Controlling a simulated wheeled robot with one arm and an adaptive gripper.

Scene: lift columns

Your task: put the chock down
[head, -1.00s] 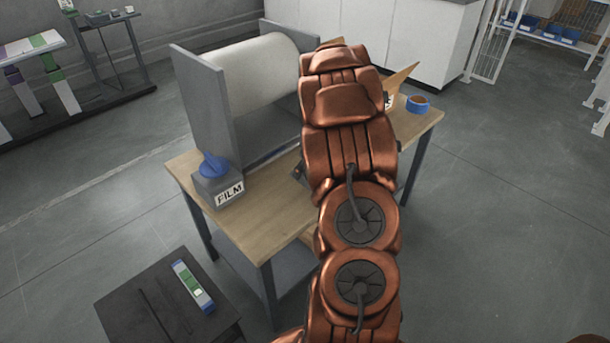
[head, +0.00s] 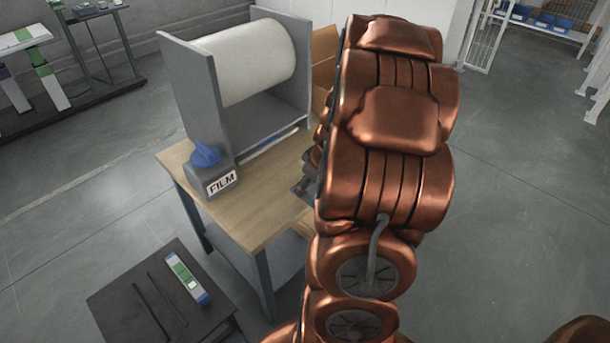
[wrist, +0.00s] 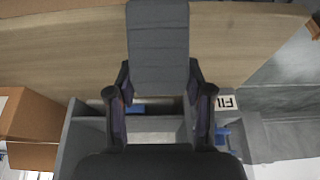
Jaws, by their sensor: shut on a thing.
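The chock (wrist: 158,45) is a dark grey ribbed block in the wrist view. My gripper (wrist: 160,82) is shut on it, one finger at each side of its near end. The chock is over the wooden bench top (wrist: 65,50), which also shows in the head view (head: 250,205). I cannot tell whether the chock touches the bench. In the head view my copper arm hides most of the gripper and the chock.
A film dispenser with a white roll (head: 255,60) stands on the bench, with a blue-knobbed FILM block (head: 210,175) beside it. A cardboard box (wrist: 30,120) is at left in the wrist view. A low dark table (head: 125,300) holds a level (head: 187,278). The bench's front is clear.

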